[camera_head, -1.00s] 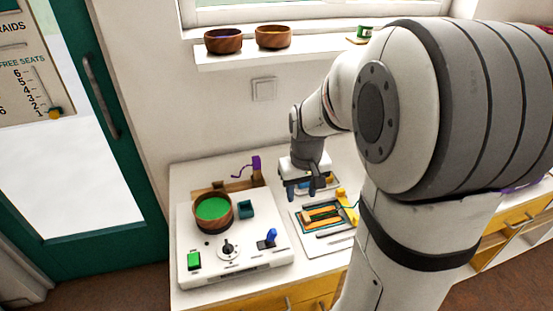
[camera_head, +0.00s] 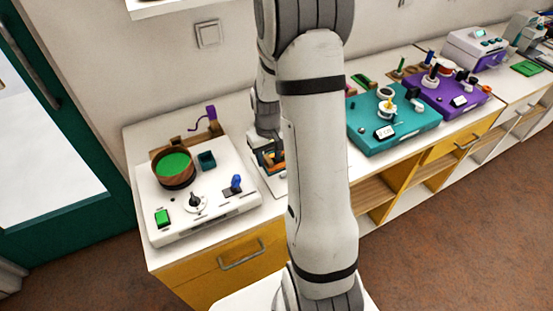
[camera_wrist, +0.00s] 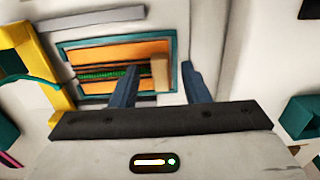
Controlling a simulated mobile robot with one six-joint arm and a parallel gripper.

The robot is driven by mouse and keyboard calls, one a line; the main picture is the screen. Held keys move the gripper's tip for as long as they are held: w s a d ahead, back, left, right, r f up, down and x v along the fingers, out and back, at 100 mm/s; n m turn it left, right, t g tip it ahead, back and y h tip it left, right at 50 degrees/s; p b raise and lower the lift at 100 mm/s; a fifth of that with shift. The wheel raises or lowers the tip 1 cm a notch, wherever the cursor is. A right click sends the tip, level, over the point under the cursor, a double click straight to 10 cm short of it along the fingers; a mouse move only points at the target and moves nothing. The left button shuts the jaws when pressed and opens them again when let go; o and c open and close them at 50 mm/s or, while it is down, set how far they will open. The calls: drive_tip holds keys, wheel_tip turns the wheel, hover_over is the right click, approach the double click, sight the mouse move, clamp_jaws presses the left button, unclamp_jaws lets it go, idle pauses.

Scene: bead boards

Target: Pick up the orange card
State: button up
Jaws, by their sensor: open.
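The orange card shows in the wrist view as an orange surface (camera_wrist: 118,52) inside a teal-edged frame (camera_wrist: 172,42). Dark bars and a green strip cross its middle, so I cannot tell whether it is one piece or two. A tan block (camera_wrist: 160,72) sits at its right side. Nothing is visibly held. In the head view a bit of orange (camera_head: 268,158) shows beside my arm, which hides most of the frame and gripper.
A white board (camera_head: 205,222) with a wooden bowl (camera_head: 172,180) stands left. Teal (camera_head: 385,125) and purple (camera_head: 440,95) boards stand right on the counter. In the wrist view, a yellow piece (camera_wrist: 42,65) borders the frame at left and a teal box (camera_wrist: 300,118) is at right.

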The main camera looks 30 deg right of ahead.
drive_tip(key=shift+f, duration=0.2)
drive_tip(key=shift+c, duration=0.5)
clamp_jaws()
drive_tip(key=shift+r, duration=0.1)
